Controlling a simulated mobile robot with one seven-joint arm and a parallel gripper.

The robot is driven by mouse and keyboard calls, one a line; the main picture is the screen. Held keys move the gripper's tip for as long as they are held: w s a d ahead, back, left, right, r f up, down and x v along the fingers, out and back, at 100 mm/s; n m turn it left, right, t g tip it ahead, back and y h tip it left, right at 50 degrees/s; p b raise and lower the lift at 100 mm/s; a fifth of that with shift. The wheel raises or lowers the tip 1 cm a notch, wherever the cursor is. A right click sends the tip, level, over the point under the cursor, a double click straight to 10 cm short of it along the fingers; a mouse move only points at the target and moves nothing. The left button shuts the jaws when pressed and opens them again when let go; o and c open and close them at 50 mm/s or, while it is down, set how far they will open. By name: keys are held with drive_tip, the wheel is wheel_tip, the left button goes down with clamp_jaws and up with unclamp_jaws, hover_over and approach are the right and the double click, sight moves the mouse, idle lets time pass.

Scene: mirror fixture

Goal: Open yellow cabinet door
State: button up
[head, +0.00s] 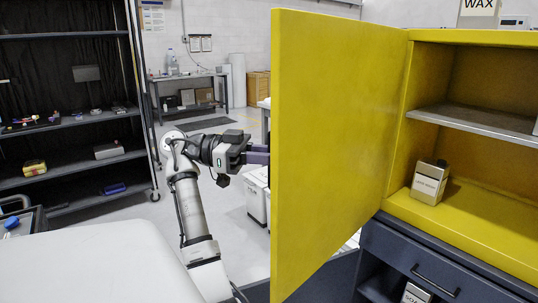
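The yellow cabinet door (335,140) stands wide open, swung out toward me from its hinge side at the left edge of the yellow cabinet (470,212). The cabinet's inside shows a metal shelf (480,122) and a metal can (429,182) on its floor. My gripper (258,155) is at the left of the door, by its free edge. Its fingertips pass behind the door and are hidden, so I cannot tell whether they touch it or how far apart they are.
A dark drawer unit (440,262) stands under the cabinet. A black shelf rack (75,130) with small items is at the left. A workbench (188,92) is at the back. A white surface (90,265) fills the lower left. Open floor (240,235) lies around my arm.

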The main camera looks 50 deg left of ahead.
drive_tip(key=b+v, duration=0.1)
drive_tip(key=v, duration=0.6)
drive_tip(key=shift+s, duration=0.15)
drive_tip(key=shift+a, duration=0.15)
